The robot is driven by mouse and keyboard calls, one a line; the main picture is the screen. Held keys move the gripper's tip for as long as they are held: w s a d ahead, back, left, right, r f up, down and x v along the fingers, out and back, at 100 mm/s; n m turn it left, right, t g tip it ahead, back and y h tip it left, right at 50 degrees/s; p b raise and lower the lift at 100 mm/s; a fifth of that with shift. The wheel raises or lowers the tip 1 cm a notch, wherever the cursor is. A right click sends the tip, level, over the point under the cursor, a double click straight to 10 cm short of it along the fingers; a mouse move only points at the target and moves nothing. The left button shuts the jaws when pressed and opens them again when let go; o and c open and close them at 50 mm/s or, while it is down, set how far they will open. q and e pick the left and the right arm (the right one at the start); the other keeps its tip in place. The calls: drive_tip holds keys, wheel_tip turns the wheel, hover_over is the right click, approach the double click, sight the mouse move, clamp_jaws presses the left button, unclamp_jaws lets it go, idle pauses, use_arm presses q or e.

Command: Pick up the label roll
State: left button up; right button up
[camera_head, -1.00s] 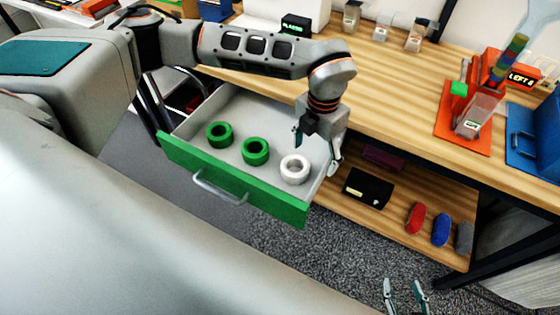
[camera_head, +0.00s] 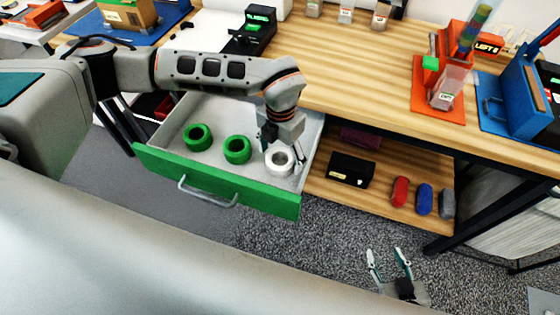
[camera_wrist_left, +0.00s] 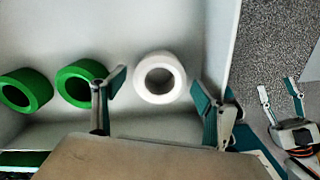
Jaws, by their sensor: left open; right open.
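A white label roll (camera_head: 279,160) lies in the open drawer (camera_head: 215,190), at its right end. It also shows in the left wrist view (camera_wrist_left: 160,78), ahead of and between the two open fingers. My left gripper (camera_head: 283,150) is open and low over the drawer, right at the white roll and partly in front of it. In the left wrist view my left gripper (camera_wrist_left: 160,105) holds nothing. Two green rolls (camera_head: 198,137) and (camera_head: 237,149) lie to the left of the white one. My right gripper (camera_head: 388,265) is open and empty, over the carpet at the lower right.
The drawer's right wall (camera_wrist_left: 222,40) is close to the left gripper's right finger. The wooden worktop (camera_head: 350,75) is above and behind. A lower shelf (camera_head: 375,205) holds a black case (camera_head: 351,169) and several coloured items to the right.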

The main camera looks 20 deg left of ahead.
use_arm(q)
drive_tip(key=shift+f, duration=0.8)
drive_tip(key=c, duration=1.2)
drive_tip(key=shift+r, duration=0.1)
drive_tip(key=shift+c, duration=0.2)
